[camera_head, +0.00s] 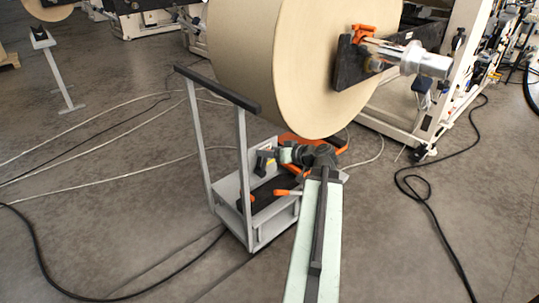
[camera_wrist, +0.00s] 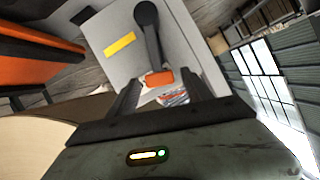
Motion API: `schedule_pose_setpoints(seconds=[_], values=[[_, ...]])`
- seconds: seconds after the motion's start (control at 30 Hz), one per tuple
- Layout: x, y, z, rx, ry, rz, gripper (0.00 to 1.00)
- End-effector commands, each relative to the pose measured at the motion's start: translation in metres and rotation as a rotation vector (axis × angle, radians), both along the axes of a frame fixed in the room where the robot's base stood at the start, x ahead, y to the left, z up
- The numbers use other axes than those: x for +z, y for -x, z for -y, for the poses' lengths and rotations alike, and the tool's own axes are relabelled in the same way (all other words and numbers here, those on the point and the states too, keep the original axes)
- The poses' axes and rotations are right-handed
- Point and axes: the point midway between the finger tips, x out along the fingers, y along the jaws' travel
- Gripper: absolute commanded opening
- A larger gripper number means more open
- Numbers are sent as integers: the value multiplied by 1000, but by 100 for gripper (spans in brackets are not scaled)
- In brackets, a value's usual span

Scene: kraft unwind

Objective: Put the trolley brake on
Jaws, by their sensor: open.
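In the wrist view a black lever (camera_wrist: 150,38) with a round pivot and an orange tip (camera_wrist: 159,79) is on a pale panel (camera_wrist: 185,38) beside a yellow label (camera_wrist: 120,45). I take it for the brake lever. My gripper (camera_head: 263,161) is over the trolley.
The paper roll (camera_head: 270,60) hangs close above my arm. An orange bar (camera_head: 330,142) is just behind my gripper, and an orange-tipped handle (camera_head: 286,193) is below it. Black cables (camera_head: 415,190) lie on the floor, which is otherwise open at right.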

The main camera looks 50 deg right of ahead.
Motion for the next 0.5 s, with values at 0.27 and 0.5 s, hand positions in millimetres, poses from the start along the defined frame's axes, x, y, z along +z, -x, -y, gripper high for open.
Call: schedule_pose_setpoints(seconds=[0.27,0.5], values=[[-1,-4,-1,2,-1,0,58],[-1,-5,-2,2,0,0,0]])
